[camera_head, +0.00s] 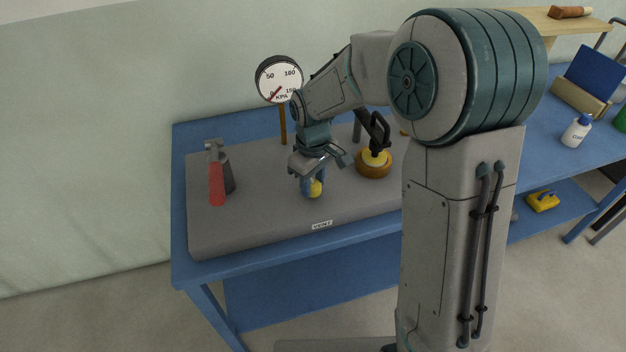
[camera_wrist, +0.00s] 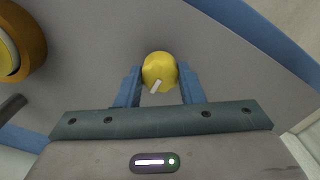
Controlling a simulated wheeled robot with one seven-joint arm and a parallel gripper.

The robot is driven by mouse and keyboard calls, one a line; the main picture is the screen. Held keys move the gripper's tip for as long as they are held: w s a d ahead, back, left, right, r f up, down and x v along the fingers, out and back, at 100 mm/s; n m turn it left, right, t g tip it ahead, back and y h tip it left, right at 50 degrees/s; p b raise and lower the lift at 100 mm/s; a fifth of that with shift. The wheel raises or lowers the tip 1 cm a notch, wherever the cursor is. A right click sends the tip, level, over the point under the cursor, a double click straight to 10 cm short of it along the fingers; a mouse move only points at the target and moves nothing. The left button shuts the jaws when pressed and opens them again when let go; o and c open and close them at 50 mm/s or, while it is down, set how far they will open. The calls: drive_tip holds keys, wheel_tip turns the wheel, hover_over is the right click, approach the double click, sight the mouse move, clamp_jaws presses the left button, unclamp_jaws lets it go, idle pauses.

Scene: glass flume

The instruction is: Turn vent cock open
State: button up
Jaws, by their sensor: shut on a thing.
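The vent cock is a round yellow knob (camera_wrist: 160,70) with a white mark on its top. It stands on the grey panel (camera_head: 250,228), just behind the white VENT label (camera_head: 322,224). My gripper (camera_wrist: 160,82) is above the panel with its blue fingers on either side of the knob, shut on it. The white mark points down and slightly left in the wrist view. In the head view the knob (camera_head: 316,189) is partly hidden by my fingers (camera_head: 312,178).
A red-handled lever (camera_head: 216,184) stands at the panel's left. A brown and yellow round fitting (camera_head: 374,164) with a black handle is right of my gripper. A pressure gauge (camera_head: 279,80) stands behind. A white bottle (camera_head: 576,131) is on the blue table at right.

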sight(313, 184)
drive_tip(key=shift+n, duration=0.4)
drive_tip(key=o, duration=1)
drive_tip(key=shift+r, duration=0.15)
wheel_tip(313, 184, up, 14)
drive_tip(key=shift+f, duration=0.2)
drive_tip(key=s+d+f+m+t, duration=0.1)
drive_tip(key=s+d+m, duration=0.2)
drive_tip(key=s, duration=0.3)
drive_tip(key=s+d+f+m+t, duration=0.1)
drive_tip(key=s+d+m, duration=0.3)
drive_tip(key=s+d, duration=0.2)
drive_tip(key=s+d+f+m, duration=0.1)
drive_tip(key=s+d+m, duration=0.2)
drive_tip(key=s, duration=0.4)
drive_tip(key=shift+d+f+t, duration=0.2)
drive_tip(key=shift+d+t, duration=0.2)
drive_tip(key=shift+d, duration=0.5)
